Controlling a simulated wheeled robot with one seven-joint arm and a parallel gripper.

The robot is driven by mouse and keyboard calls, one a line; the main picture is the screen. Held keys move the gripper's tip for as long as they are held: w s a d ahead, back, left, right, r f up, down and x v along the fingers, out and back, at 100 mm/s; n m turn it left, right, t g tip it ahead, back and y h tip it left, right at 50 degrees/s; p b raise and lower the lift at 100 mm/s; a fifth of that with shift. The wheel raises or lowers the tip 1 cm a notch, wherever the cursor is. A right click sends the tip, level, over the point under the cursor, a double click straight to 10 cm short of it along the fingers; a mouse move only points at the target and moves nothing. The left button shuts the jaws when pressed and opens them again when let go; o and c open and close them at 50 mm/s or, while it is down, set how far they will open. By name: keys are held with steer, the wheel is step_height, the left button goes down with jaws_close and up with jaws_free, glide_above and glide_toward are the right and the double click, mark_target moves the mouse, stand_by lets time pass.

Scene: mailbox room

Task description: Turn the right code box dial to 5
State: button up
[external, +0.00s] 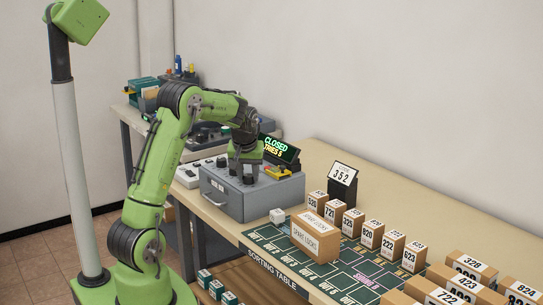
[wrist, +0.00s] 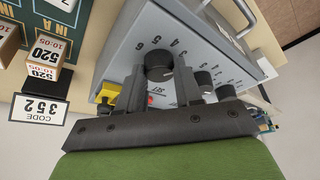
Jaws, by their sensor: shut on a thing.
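The grey code box (external: 226,193) stands on the table, my gripper (external: 243,172) pointing down over its top. In the wrist view my gripper (wrist: 160,74) has one finger on each side of the black right dial (wrist: 158,60) and is shut on it. Numbers including 6, 5, 4 and 3 curve around this dial; its exact setting cannot be read. Two other black dials, the middle one (wrist: 203,80) and the far one (wrist: 225,92), sit to the right in the wrist view. In the external view my gripper hides the right dial.
A display reading CLOSED (external: 280,148) stands behind the box, partly hidden. A yellow handle (external: 278,172) sits close beside my gripper. A card showing 352 (external: 342,174), several numbered parcels (external: 372,234) and a larger carton (external: 315,238) stand to the right.

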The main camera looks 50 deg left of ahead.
steer(key=n+g+p, duration=0.1)
steer(key=n, duration=0.2)
steer(key=shift+w+d+r+n+y+p, duration=0.1)
steer(key=shift+n+y+p, duration=0.2)
steer(key=shift+n+y, duration=0.1)
steer(key=n+g+p, duration=0.1)
steer(key=n+p, duration=0.1)
steer(key=n, duration=0.1)
steer(key=shift+w+n+g, duration=0.1)
steer(key=shift+n+g, duration=0.2)
steer(key=n+g+p, duration=0.1)
steer(key=n+p, duration=0.1)
steer(key=n, duration=0.1)
steer(key=shift+w+n, duration=0.1)
steer(key=shift+n, duration=0.2)
steer(key=shift+n+g+p, duration=0.9)
steer(key=shift+n+p, duration=0.25)
steer(key=shift+n, duration=0.65)
steer(key=o, duration=1)
steer(key=shift+w, duration=0.1)
